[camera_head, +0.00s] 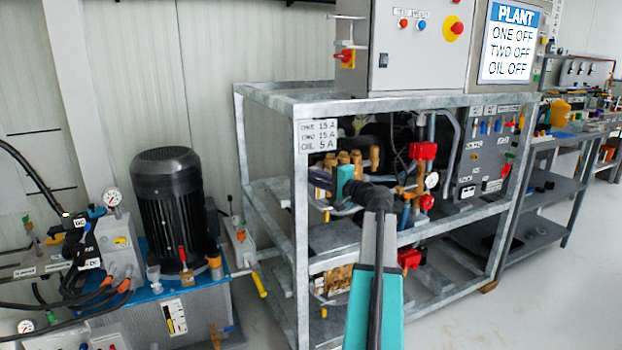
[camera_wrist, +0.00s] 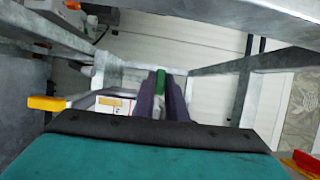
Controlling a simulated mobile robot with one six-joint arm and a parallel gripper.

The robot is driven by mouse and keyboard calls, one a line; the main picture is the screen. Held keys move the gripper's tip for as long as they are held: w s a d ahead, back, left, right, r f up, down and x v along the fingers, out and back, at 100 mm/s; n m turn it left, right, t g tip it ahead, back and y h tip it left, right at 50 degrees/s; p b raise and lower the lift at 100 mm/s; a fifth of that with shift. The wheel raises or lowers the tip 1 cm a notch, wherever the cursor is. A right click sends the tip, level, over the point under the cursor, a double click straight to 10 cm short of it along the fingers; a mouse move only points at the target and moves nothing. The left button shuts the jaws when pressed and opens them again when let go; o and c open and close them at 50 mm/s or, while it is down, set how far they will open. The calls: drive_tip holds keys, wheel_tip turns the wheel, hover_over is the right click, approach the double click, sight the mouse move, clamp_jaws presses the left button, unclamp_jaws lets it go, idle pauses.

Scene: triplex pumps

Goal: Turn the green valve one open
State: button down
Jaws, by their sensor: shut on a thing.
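A narrow green handle (camera_wrist: 160,82) stands between the two dark fingers of my gripper (camera_wrist: 161,80) in the wrist view. The fingers are shut on it, and they cover its sides and lower part. In the head view my teal and grey arm reaches to the pump frame, with the teal wrist part (camera_head: 343,182) in front of the brass fittings. The fingertips and the green handle are hidden there. How far the handle is turned cannot be told.
The grey metal frame (camera_head: 300,230) surrounds the work area. Brass fittings (camera_head: 350,158) and a red valve body (camera_head: 423,150) lie close to my wrist. A PLANT screen (camera_head: 512,42) reads ONE OFF, TWO OFF, OIL OFF. A yellow handle (camera_wrist: 46,103) shows at left in the wrist view.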

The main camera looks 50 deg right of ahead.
drive_tip(key=shift+r, duration=0.1)
drive_tip(key=n+g+h+p, duration=0.1)
drive_tip(key=n, duration=0.2)
drive_tip(key=n+g+h+p, duration=0.1)
drive_tip(key=n+g+p, duration=0.1)
drive_tip(key=n, duration=0.1)
drive_tip(key=r+n+g+h+p, duration=0.1)
drive_tip(key=n, duration=0.3)
drive_tip(key=shift+w+a+h, duration=0.15)
drive_tip(key=shift+h, duration=0.15)
idle(0.5)
drive_tip(key=c, duration=1.8)
unclamp_jaws()
drive_tip(key=shift+f+g, duration=0.15)
drive_tip(key=shift+g, duration=0.15)
